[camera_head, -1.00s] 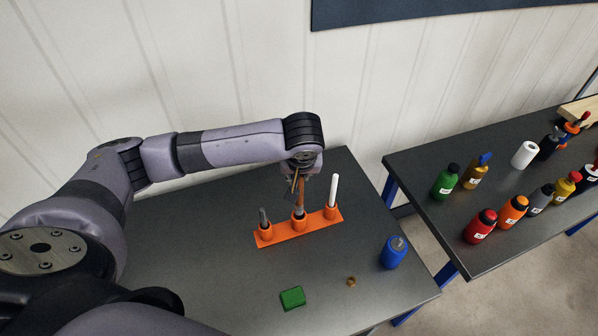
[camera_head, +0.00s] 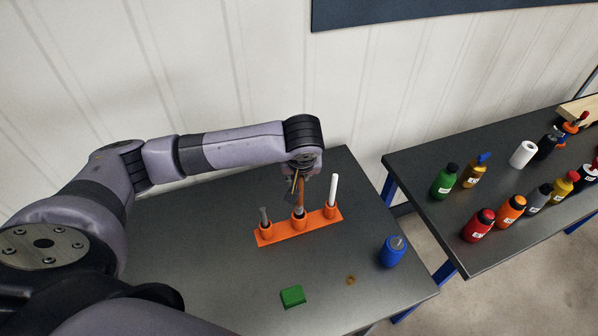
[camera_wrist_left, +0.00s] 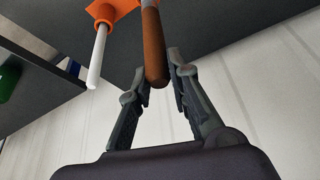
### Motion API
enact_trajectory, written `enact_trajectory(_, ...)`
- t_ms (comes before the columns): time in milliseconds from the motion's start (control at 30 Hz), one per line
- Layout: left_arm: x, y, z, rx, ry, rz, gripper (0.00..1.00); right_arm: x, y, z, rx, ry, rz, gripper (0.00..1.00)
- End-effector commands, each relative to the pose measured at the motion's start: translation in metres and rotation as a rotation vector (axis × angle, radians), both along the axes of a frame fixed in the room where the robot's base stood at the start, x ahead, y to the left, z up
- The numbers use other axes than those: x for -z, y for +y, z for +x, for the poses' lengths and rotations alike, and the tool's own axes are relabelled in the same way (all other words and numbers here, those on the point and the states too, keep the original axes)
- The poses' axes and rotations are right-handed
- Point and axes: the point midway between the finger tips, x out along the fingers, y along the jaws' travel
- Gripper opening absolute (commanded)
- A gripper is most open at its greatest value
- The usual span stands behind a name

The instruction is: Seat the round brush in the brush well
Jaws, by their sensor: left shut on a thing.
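The orange holder (camera_head: 321,224) stands on the dark table with three round wells in a row. The round brush, with a brown handle (camera_head: 300,189), stands near upright over the middle well (camera_head: 298,221). Its lower end meets the well's mouth; I cannot tell how deep it sits. My left gripper (camera_head: 299,180) is above the holder, shut on the handle. In the left wrist view the brown handle (camera_wrist_left: 153,42) lies between the fingers of my left gripper (camera_wrist_left: 158,72). My right gripper is not in view.
A green block (camera_head: 293,296), a small brass ring (camera_head: 351,280) and a blue container (camera_head: 392,252) are on the table's front part. A second table (camera_head: 420,215) with several bottles stands to the right, across a gap. The wall is close behind.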

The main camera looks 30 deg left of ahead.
Motion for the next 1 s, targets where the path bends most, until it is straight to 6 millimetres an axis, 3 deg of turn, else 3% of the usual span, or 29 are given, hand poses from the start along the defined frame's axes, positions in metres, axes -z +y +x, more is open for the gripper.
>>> enact_trajectory(1000, 0.016, 0.000, 0.000, 0.000, 0.000, -0.001, 0.00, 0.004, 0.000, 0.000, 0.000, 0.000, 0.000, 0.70)
